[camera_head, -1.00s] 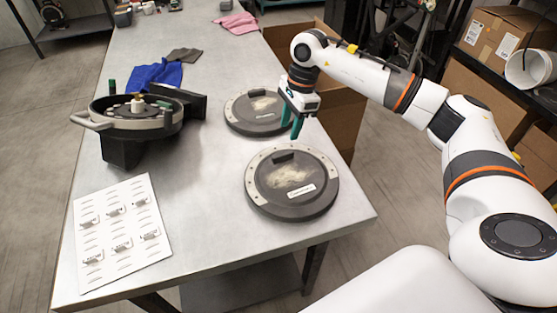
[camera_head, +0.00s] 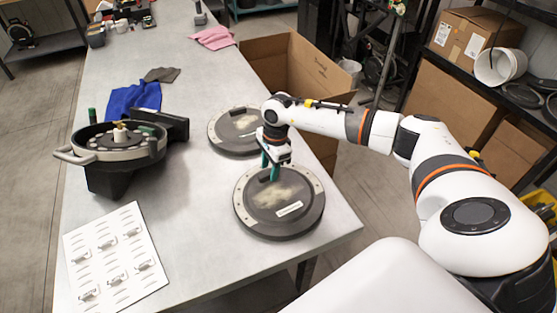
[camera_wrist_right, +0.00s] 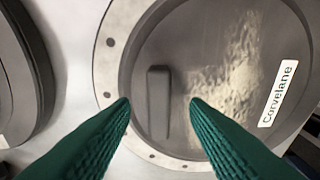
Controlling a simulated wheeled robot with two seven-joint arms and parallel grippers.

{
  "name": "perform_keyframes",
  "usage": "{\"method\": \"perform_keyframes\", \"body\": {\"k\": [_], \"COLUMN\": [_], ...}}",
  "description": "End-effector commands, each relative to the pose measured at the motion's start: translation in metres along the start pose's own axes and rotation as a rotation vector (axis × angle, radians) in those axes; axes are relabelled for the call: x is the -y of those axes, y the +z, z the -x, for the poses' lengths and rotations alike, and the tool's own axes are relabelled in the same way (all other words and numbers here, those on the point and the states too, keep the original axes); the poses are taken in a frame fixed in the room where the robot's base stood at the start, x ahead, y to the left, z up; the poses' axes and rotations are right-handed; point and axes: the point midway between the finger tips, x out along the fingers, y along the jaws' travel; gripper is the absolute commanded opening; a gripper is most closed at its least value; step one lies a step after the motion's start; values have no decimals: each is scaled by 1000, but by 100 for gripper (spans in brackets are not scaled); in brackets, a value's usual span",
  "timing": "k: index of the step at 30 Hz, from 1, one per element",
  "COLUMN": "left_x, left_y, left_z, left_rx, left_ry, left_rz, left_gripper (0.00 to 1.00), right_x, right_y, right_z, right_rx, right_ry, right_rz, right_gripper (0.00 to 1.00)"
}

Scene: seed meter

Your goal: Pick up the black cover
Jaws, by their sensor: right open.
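Two round dark covers lie flat on the metal table. The nearer black cover (camera_head: 279,202) has a pale rim with holes, a white label and a raised handle block. The farther cover (camera_head: 236,131) lies behind it. My right gripper (camera_head: 270,173) is over the far-left part of the nearer cover, near its handle, with green fingers pointing down. In the right wrist view the fingers (camera_wrist_right: 158,105) are apart and empty, and the handle (camera_wrist_right: 158,103) shows between and beyond the tips. I cannot tell whether the fingers touch the cover. My left gripper is not in view.
The seed meter housing (camera_head: 121,145) stands at left, with a blue cloth (camera_head: 134,99) behind it. A white sheet with small metal parts (camera_head: 113,258) lies at front left. A cardboard box (camera_head: 296,75) stands beyond the table's right edge.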

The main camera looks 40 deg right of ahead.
Motion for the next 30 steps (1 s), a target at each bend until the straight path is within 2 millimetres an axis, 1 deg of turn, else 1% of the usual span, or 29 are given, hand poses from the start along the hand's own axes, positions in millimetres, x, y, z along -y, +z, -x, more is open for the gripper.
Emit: {"method": "perform_keyframes", "body": {"k": [1, 4, 11, 12, 14, 19, 27, 30], "left_x": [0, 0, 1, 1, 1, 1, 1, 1], "left_y": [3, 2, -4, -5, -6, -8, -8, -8], "left_z": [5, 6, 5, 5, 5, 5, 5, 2], "left_rx": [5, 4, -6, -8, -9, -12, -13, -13], "left_ry": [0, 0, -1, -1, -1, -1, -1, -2], "left_rz": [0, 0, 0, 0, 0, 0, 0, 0], "left_gripper": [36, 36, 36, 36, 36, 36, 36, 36], "right_x": [0, 0, -1, -1, -1, -1, -1, -2], "right_y": [-1, -1, 0, 0, 0, 0, -1, -1], "right_z": [-5, -14, -17, -17, -17, -16, -15, -10], "right_rx": [-1, -1, -1, -1, -1, -1, -2, -2], "right_ry": [-2, -1, 1, 1, 1, 1, 2, 4], "right_rz": [0, 0, 1, 1, 1, 1, 0, 1], "right_gripper": [42, 42, 42, 39, 29, 1, 0, 0]}}
